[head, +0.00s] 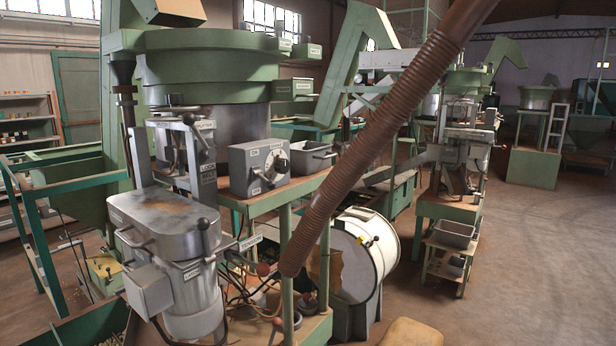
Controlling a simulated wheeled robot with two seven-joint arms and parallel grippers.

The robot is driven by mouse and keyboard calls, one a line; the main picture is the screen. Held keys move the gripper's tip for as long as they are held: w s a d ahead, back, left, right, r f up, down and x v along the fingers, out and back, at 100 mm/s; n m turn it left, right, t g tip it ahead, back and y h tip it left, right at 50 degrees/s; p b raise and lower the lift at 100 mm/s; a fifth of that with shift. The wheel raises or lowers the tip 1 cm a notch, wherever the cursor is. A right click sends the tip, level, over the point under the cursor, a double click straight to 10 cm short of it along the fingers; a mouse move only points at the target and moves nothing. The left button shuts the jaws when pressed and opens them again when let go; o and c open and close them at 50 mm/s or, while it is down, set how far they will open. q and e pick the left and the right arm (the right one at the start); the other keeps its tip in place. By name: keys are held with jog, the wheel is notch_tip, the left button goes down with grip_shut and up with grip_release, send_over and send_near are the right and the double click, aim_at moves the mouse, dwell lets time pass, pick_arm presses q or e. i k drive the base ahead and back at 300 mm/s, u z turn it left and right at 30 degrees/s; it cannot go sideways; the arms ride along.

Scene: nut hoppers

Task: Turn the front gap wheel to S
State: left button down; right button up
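I cannot clearly make out which part is the front gap wheel, and no letter S is readable. The front machine (165,216) has a silver body with black-knobbed levers at the left. A grey box (245,172) on its green stand carries a round white dial (281,163) with a dark centre and small labels around it. Low on the stand are dark round knobs or wheels (307,302), partly behind the brown hose and a green post. A red-ended handle (262,269) sits near small white labels (250,243). Neither of my grippers is in view.
A thick brown ribbed hose (375,145) slants across the front of the machine. A white drum (358,258) stands right of the stand. A second similar machine (465,140) is farther back. The floor (540,255) at the right is open.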

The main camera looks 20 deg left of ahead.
aim_at(175, 99)
jog(key=u, duration=1.55)
jog(key=k, duration=0.6)
jog(key=z, duration=0.25)
jog(key=i, duration=0.5)
